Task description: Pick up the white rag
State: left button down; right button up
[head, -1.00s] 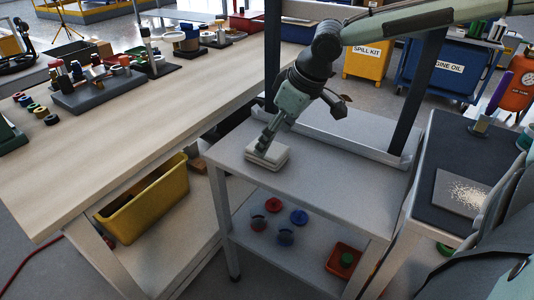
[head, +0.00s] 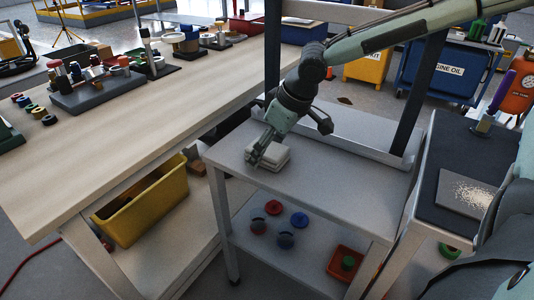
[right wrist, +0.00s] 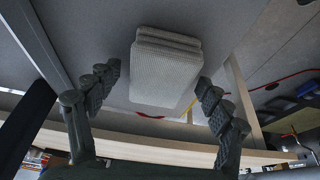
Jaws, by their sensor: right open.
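The white rag (head: 270,157) lies folded in a small stack on the top shelf of the grey cart (head: 330,193). It also shows in the right wrist view (right wrist: 164,72), between and beyond the spread fingers. My right gripper (head: 256,160) is open at the rag's left side in the head view, its fingertips low near the shelf top. In the right wrist view my right gripper (right wrist: 160,85) has one finger on each side of the rag, with gaps visible. My left gripper is not in view.
A wooden workbench (head: 130,120) stands left of the cart, with a yellow bin (head: 140,205) below. The cart's dark upright posts rise behind the rag. A dark-topped cart (head: 440,185) stands at right. The cart top right of the rag is clear.

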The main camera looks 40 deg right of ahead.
jog(key=shift+f, duration=0.1)
jog(key=c, duration=1.1)
jog(key=shift+c, duration=0.2)
